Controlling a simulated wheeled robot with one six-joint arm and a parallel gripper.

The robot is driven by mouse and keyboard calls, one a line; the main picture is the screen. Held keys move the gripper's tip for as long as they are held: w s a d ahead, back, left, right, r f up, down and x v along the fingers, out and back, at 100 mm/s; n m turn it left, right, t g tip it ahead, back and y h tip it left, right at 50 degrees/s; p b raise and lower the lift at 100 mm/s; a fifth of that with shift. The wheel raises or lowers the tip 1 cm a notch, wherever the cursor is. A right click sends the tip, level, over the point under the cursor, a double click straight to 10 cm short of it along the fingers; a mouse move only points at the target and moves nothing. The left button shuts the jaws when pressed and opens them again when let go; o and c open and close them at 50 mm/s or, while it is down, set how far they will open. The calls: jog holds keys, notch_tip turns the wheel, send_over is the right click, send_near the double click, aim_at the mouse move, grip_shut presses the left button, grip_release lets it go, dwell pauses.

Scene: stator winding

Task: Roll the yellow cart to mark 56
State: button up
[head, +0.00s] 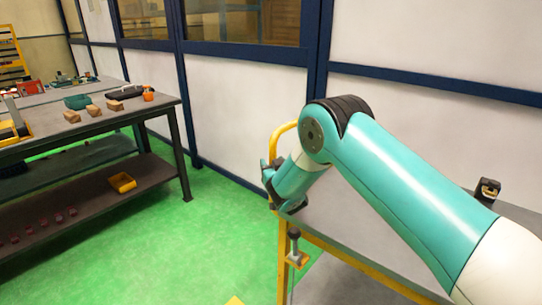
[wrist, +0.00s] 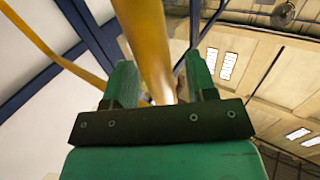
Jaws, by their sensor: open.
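The yellow cart (head: 340,262) stands at the lower right in the head view, with a grey top and a yellow frame. Its yellow handle (head: 284,128) rises at the left end, partly hidden by my arm. My gripper (head: 267,172) is at this handle. In the wrist view the yellow handle bar (wrist: 150,45) runs between the two green fingers of my gripper (wrist: 160,80). The jaws are open around the bar; whether a finger touches it I cannot tell. No number 56 is readable; a small yellow patch (head: 235,301) shows on the floor at the bottom edge.
A dark workbench (head: 150,100) with wooden blocks, a green bin and an orange cup stands at the left. A yellow tray (head: 122,182) lies on its lower shelf. A white wall panel (head: 235,110) with blue frames closes the back. Green floor (head: 190,245) is clear between bench and cart.

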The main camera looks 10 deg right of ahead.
jog(key=shift+w, duration=0.9)
jog(key=shift+c, duration=0.3)
grip_shut()
jog(key=shift+w, duration=0.1)
